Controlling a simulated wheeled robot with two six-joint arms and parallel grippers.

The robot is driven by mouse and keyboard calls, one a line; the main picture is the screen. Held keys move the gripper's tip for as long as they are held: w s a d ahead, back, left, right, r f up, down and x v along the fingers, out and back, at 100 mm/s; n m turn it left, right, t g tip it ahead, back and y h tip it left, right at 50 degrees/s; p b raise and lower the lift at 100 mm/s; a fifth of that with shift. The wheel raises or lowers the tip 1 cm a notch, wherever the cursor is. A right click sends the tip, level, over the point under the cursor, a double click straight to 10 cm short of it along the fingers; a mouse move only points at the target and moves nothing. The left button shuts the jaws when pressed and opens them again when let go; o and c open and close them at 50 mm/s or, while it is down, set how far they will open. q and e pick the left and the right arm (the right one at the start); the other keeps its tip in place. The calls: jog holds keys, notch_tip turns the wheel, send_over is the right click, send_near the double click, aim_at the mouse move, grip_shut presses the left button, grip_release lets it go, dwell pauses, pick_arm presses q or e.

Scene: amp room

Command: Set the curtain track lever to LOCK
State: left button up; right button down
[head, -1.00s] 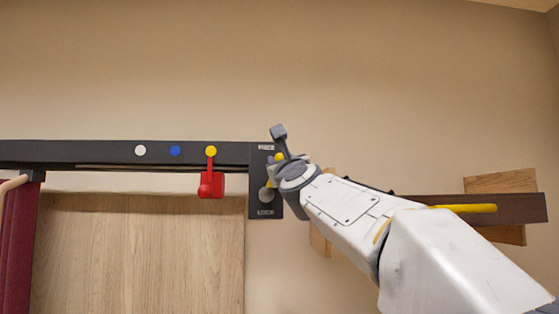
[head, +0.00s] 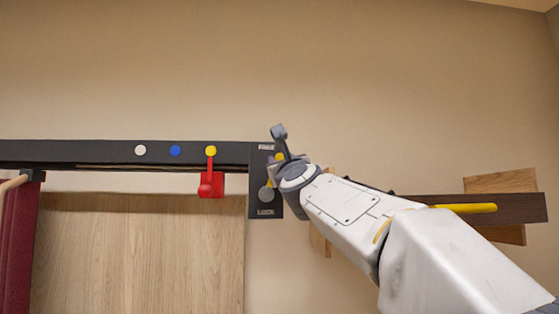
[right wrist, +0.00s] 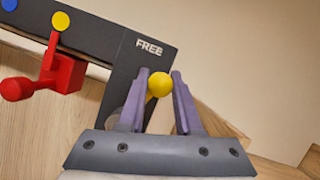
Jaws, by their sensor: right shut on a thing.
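The lever's yellow knob (right wrist: 160,84) sits between the two purple fingers of my right gripper (right wrist: 159,78), which is shut on it. In the head view the knob (head: 280,157) shows small beside my wrist, near the FREE end of the black lever plate (head: 258,180). The plate is marked FREE at the top and LOCK at the bottom. A grey round pivot (head: 266,194) shows on the plate's lower part. My wrist and fingers hide most of the lever arm. My left gripper is not in view.
A black track (head: 100,152) with white, blue and yellow dots runs left from the plate. A red stopper (head: 210,186) hangs from it close by. A dark red curtain (head: 22,240) hangs at far left. A dark rail with a yellow bar (head: 465,208) lies behind my arm.

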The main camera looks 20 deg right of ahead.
jog(key=d+f+m+g+h+b, duration=0.2)
jog(key=f+m+h+b, duration=0.2)
jog(key=m, duration=0.5)
jog(key=s+d+f+m+g+h+b, duration=0.1)
jog(key=d+f+m+g+h+b, duration=0.2)
jog(key=m, duration=0.7)
jog(key=shift+s+f+m+h+b, duration=0.3)
jog(key=shift+f+h+b, duration=0.25)
jog(key=shift+b, duration=0.7)
jog(key=shift+d, duration=0.1)
jog(key=c, duration=0.6)
grip_release()
